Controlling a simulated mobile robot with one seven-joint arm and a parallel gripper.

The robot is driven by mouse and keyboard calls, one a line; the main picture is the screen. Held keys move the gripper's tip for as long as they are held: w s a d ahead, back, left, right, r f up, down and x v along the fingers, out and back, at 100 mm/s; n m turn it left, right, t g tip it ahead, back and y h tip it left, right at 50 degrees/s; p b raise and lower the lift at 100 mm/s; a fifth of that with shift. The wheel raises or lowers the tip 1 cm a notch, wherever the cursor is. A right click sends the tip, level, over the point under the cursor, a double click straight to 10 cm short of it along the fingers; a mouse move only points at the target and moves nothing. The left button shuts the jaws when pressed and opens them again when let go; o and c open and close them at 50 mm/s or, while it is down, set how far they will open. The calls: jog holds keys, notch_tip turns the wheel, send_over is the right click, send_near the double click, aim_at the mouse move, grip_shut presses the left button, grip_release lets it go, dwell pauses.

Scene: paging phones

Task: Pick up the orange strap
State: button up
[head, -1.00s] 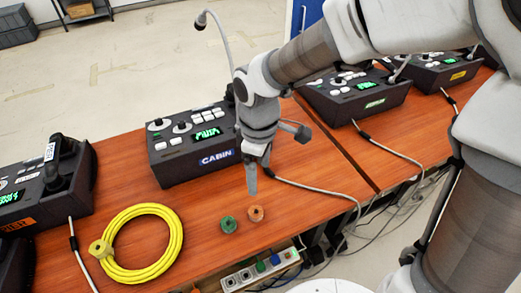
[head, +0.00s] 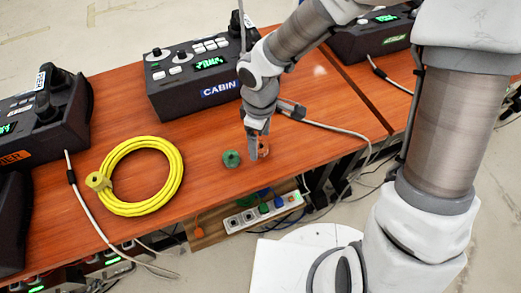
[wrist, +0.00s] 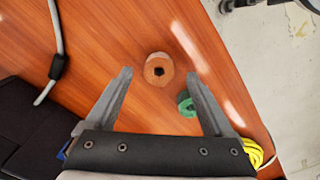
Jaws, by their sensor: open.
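The orange strap (head: 264,149) is a small roll on the wooden table, near its front edge. It is partly hidden behind my gripper (head: 255,156) in the head view. In the wrist view the orange strap (wrist: 159,82) shows its round top with a dark centre hole. It lies just past and between the two spread fingertips of my gripper (wrist: 160,74), in line with the gap. My gripper is open and empty, pointing down. I cannot tell its exact height above the table.
A green roll (head: 231,159) lies close beside the orange strap; in the wrist view the green roll (wrist: 186,104) is near the right finger. A yellow coiled cable (head: 177,186) lies left. The CABIN console (head: 190,90) stands behind. A power strip (head: 262,212) is below the edge.

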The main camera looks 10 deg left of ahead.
jog(key=shift+d+f, duration=0.1)
jog(key=shift+f, duration=0.75)
grip_shut()
jog(key=shift+r, duration=0.15)
